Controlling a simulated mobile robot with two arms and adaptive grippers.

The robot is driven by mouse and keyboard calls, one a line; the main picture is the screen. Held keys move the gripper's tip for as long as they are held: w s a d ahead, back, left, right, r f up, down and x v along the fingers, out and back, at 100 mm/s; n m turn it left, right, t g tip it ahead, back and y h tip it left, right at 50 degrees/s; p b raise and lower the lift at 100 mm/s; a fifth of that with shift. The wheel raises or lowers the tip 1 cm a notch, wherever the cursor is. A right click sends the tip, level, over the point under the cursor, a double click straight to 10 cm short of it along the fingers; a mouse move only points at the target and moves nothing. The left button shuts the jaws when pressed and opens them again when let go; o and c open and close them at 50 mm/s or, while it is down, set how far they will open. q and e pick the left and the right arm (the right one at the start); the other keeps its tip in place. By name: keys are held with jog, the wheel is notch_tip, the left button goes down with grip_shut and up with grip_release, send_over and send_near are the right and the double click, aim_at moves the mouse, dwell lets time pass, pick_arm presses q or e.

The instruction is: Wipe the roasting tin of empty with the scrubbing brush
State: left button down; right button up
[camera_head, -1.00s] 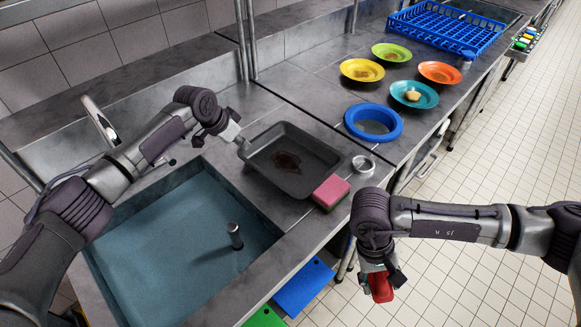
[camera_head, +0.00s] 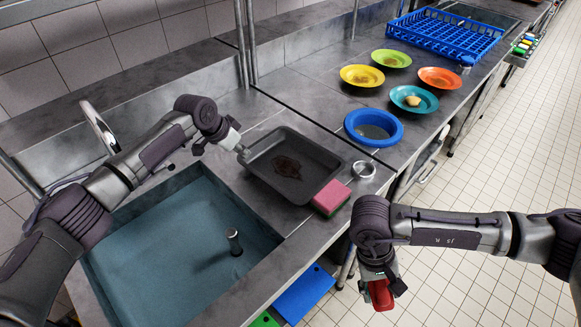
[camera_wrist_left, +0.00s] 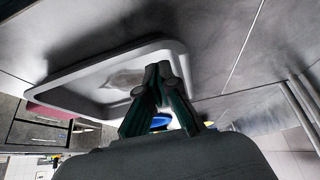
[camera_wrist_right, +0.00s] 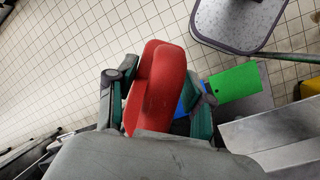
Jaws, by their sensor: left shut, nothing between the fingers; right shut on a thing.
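The roasting tin (camera_head: 258,178) is dark grey and lies on the counter right of the sink, with a dark brown stain (camera_head: 287,168) on its floor. My left gripper (camera_head: 237,147) is shut and empty at the tin's left corner. In the left wrist view its fingers (camera_wrist_left: 160,85) overlap the tin's rim (camera_wrist_left: 110,62); I cannot tell whether they touch. My right gripper (camera_head: 379,285) is shut on a red, rounded thing (camera_wrist_right: 157,88), apparently the scrubbing brush, held over the floor in front of the counter. Its bristles are not visible.
A pink and green sponge (camera_head: 331,198) and a small metal ring-shaped dish (camera_head: 364,169) stand by the tin's right side. A blue bowl (camera_head: 374,127), several coloured plates (camera_head: 361,76) and a blue rack (camera_head: 440,32) are further back. The sink (camera_head: 170,250) lies left.

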aim_at(385, 283)
pick_arm(q)
jog(key=shift+f+b, duration=0.5)
jog(key=shift+f, duration=0.4)
pick_arm(e)
jog(key=shift+f, duration=0.5)
